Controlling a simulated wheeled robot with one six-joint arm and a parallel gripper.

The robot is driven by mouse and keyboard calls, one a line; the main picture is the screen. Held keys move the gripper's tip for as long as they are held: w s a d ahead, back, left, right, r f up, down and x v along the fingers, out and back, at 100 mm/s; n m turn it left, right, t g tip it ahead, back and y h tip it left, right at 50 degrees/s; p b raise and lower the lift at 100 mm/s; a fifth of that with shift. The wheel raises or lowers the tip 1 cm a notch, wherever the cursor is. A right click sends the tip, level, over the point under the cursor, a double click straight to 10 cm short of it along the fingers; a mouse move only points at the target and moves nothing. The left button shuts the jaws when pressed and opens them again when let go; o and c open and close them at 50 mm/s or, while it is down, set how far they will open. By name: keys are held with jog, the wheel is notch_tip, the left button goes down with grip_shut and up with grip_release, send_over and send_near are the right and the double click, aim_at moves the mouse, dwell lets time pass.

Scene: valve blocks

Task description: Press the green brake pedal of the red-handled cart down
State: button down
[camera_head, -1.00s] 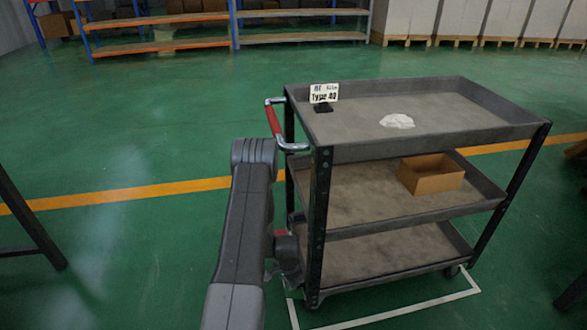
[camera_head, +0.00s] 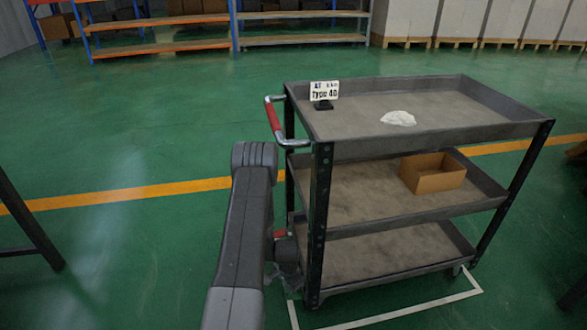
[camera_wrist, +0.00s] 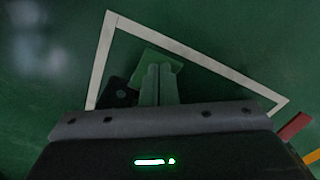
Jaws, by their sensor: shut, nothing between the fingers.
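The grey cart (camera_head: 400,150) has three shelves and a red handle (camera_head: 272,118) on its left end. In the wrist view, the green pedal (camera_wrist: 174,66) is a flat plate just beyond and under my fingertips. My gripper (camera_wrist: 159,68) is shut and empty, its two fingers side by side over the pedal. I cannot tell whether the fingertips touch it or how far down it is. In the head view, my arm hides the pedal and most of the gripper, low by the cart's near left leg (camera_head: 319,220).
A brown box (camera_head: 432,173) sits on the middle shelf; a sign (camera_head: 324,90) and a white item (camera_head: 398,118) are on top. A white floor line (camera_head: 400,312) runs around the cart. A dark table leg (camera_head: 35,225) stands left; open green floor lies between.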

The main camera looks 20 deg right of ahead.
jog(key=shift+f+b, duration=1.1)
jog(key=shift+f, duration=0.25)
jog(key=shift+r, duration=0.1)
jog(key=shift+r+p, duration=2.1)
jog(key=shift+r, duration=1.85)
jog(key=shift+f, duration=0.1)
notch_tip(320, 180, down, 8)
jog(key=b, duration=0.4)
